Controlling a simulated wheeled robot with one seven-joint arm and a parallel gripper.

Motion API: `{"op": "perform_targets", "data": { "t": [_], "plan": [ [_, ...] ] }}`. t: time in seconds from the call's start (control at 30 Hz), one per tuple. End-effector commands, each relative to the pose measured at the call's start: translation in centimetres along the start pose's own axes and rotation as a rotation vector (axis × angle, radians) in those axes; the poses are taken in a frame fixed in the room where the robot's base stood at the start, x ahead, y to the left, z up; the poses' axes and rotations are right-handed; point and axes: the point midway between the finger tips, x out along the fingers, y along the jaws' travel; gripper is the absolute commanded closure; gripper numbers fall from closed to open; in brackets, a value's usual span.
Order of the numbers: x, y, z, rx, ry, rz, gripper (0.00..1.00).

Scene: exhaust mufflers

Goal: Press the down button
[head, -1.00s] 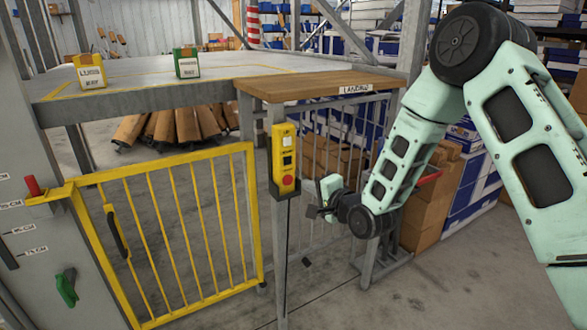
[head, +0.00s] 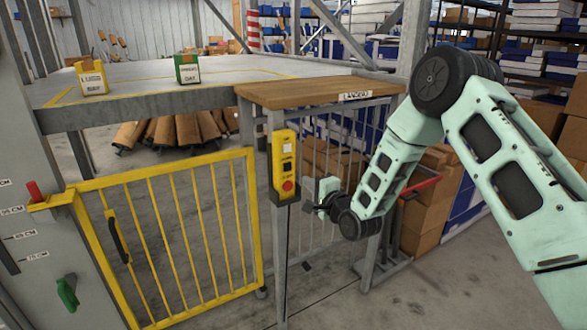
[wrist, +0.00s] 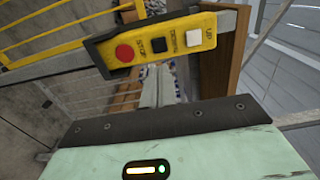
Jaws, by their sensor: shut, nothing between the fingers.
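A yellow control box (head: 284,155) is fixed to a grey post in front of the wooden landing shelf. In the wrist view, the box (wrist: 104,47) lies across the upper middle, with a red stop button (wrist: 124,53), a black down button (wrist: 159,47) and a white up button (wrist: 194,39) in a row. In the head view, the black down button (head: 286,167) sits between white above and red below. My gripper (head: 311,209) is shut and empty, right of and a little below the box, apart from it. Its fingertips are small and dark there.
A yellow barred gate (head: 185,235) stands left of the post. The wooden shelf (head: 310,91) juts out above my gripper. A grey platform (head: 130,115) behind carries a yellow box (head: 91,77) and a green box (head: 187,69). Brown cartons stand to the right.

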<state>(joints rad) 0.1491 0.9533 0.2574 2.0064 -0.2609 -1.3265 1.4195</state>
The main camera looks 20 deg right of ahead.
Motion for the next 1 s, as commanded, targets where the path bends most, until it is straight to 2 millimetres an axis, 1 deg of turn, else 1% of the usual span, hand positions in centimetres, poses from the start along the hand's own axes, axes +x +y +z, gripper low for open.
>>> {"op": "perform_targets", "data": {
  "t": [0.03,0.2,0.3,0.43,0.63,1.0],
  "plan": [
    [1.1,-0.4,0.1,-0.001,-0.002,-0.002,1.0],
    [4.4,-0.4,0.1,-0.001,-0.002,-0.002,1.0],
    [6.1,-0.4,0.1,-0.001,-0.002,-0.001,1.0],
    [7.7,-0.2,0.1,-0.001,-0.001,0.0,1.0],
    [8.8,-0.1,0.1,0.0,-0.001,0.0,1.0],
    [9.0,0.0,0.1,0.0,-0.001,0.0,1.0]
  ]
}}
